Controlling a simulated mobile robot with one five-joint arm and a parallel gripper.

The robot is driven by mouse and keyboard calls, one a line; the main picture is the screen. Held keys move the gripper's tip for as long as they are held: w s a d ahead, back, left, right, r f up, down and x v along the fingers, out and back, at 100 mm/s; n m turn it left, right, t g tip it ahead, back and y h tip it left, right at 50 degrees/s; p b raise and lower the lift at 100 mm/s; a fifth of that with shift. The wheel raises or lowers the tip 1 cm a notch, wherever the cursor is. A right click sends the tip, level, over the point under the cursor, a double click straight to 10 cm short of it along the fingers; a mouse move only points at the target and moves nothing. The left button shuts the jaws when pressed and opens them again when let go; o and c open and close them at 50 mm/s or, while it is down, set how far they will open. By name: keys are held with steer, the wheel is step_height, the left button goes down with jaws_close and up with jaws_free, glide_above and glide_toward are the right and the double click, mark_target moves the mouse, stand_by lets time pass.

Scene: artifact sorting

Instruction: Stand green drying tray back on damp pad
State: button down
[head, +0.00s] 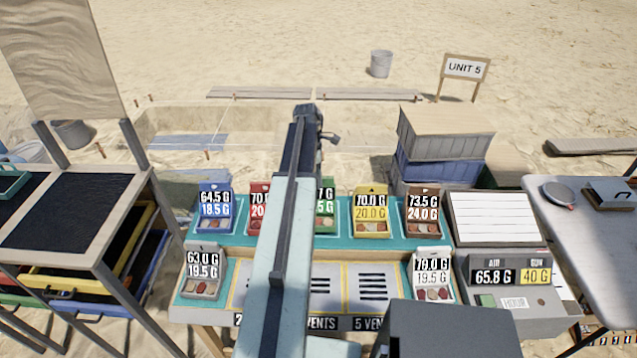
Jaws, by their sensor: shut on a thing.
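A green tray (327,222) with a black and white weight label shows in the back row of the teal-edged table, to the right of my arm. My arm covers its left part, and I cannot tell whether its base touches the surface. My arm runs up the middle of the view, and its jaws are hidden from me. A small green-rimmed tray (12,183) lies on a black pad at the far left edge. Nothing in view is labelled as the damp pad, so I cannot tell which surface it is.
Blue (214,228), red (254,226), yellow (371,227) and brown (423,226) trays flank the green one. Grey (203,287) and white (433,292) trays stand in front, beside slotted panels (372,285). A readout box (510,300) sits at right, stacked crates (440,172) behind.

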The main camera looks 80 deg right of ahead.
steer(key=f+b, duration=0.3)
steer(key=shift+d+f+b, duration=0.4)
steer(key=shift+r, duration=0.15)
steer(key=c, duration=1.3)
jaws_free()
steer(key=r+p, duration=0.4)
steer(key=w+r+p, duration=0.1)
steer(key=r+p, duration=0.3)
steer(key=w+r+p, duration=0.1)
steer(key=r+p, duration=0.2)
steer(key=p, duration=0.1)
steer(key=shift+d+r, duration=0.4)
